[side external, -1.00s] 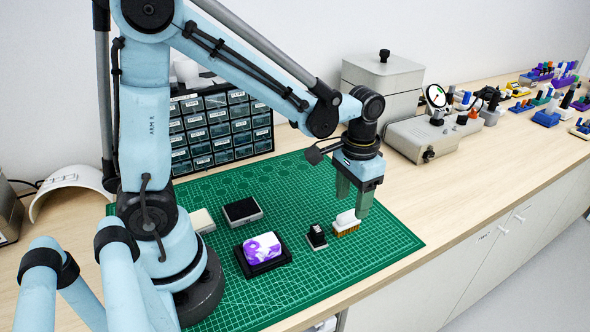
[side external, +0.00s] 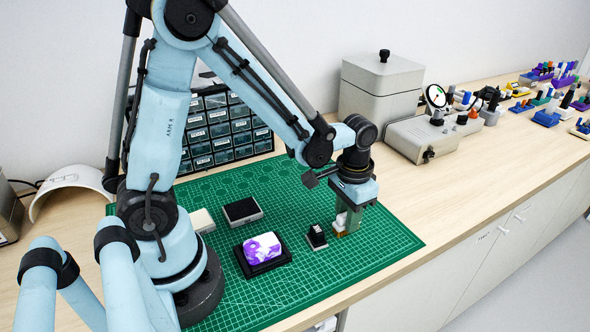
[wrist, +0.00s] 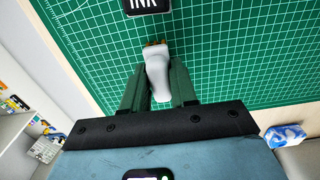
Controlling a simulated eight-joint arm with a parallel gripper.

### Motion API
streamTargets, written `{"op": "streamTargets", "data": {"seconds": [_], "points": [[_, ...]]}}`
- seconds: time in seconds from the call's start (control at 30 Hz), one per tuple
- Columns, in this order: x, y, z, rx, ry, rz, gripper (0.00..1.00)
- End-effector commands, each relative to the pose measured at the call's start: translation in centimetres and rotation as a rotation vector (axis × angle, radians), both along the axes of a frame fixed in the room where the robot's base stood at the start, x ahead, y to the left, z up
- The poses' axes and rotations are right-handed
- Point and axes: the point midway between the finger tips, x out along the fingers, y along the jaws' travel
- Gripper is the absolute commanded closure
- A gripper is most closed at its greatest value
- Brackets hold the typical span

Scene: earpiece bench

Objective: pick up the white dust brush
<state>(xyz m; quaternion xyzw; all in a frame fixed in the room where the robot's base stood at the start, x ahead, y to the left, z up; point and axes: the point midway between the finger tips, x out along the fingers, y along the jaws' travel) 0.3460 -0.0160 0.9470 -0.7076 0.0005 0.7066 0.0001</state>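In the wrist view the brush (wrist: 157,68) lies between the two green fingers of my gripper (wrist: 159,75), one on each side. The fingers are apart and look open, very close to the brush's sides; I see no clear grip on it. The fingertips are low, near the mat.
A purple-and-white block on a black tray (side external: 262,251) and a dark pad (side external: 242,211) lie further left. The mat (side external: 385,240) is clear to the right.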

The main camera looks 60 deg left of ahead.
Motion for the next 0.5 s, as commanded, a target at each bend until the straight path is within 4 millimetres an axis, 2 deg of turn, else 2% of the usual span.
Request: {"op": "streamTargets", "data": {"seconds": [0.03, 0.17, 0.5], "points": [[0.00, 0.00, 0.01, 0.000, 0.000, 0.000, 0.81], [0.00, 0.00, 0.01, 0.000, 0.000, 0.000, 1.00], [0.00, 0.00, 0.22, 0.000, 0.000, 0.000, 1.00]]}}
